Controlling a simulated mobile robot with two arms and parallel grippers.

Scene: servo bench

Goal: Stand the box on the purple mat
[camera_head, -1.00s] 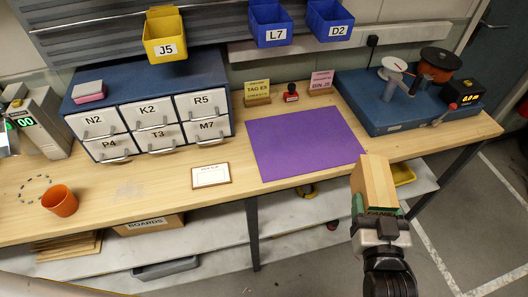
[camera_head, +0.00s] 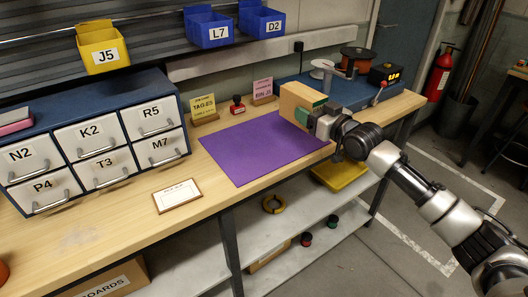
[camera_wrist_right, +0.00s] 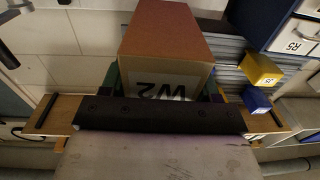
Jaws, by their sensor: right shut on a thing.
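My right gripper (camera_head: 309,115) is shut on a tan cardboard box (camera_head: 296,96), with a green fingertip showing against its side. In the head view the box covers the far right corner of the purple mat (camera_head: 250,150); whether it is above or touching the mat is hard to tell. The mat lies flat and bare on the bench. In the right wrist view the box (camera_wrist_right: 165,35) sits between the green fingers of the gripper (camera_wrist_right: 163,85), and a "W2" label on it reads upside down. My left gripper is not in view.
Behind the mat stand two signs, yellow (camera_head: 203,108) and pink (camera_head: 263,90), and a red stamp (camera_head: 237,106). A blue unit with spools (camera_head: 345,95) is at the back right. Labelled drawers (camera_head: 100,150) and a framed card (camera_head: 177,196) are left of the mat.

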